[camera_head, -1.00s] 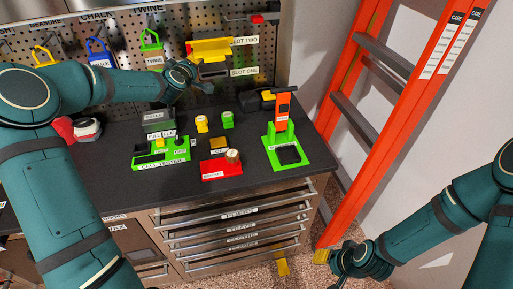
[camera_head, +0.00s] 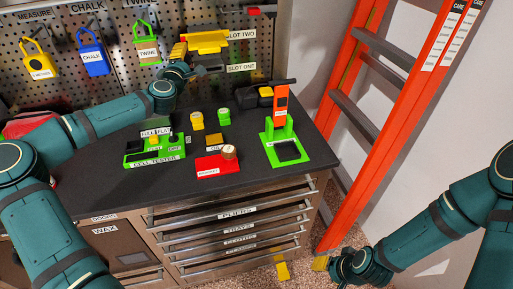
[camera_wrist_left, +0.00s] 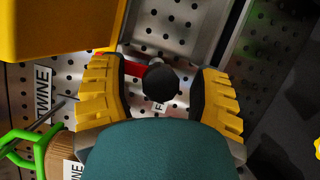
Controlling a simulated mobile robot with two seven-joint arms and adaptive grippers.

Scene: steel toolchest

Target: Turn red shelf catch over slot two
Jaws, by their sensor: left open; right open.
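In the left wrist view a red catch (camera_wrist_left: 140,57) with a round black knob (camera_wrist_left: 160,82) lies between the two yellow fingers of my left gripper (camera_wrist_left: 164,92), which are spread on either side and apart from it. In the head view my left gripper (camera_head: 181,57) is at the pegboard, by the left end of the yellow block (camera_head: 207,42) beside the SLOT TWO label (camera_head: 241,35); the catch is hidden there. The yellow block also fills the upper left of the left wrist view (camera_wrist_left: 50,25). My right gripper (camera_head: 348,266) is open and empty at the lower right.
The green TWINE holder (camera_head: 146,31) hangs left of my left gripper. Another red piece (camera_head: 253,11) is on a bar at the top. Below are the dark worktop (camera_head: 115,190), the green cell tester (camera_head: 155,159) and a red block (camera_head: 214,167). An orange ladder (camera_head: 351,110) stands right.

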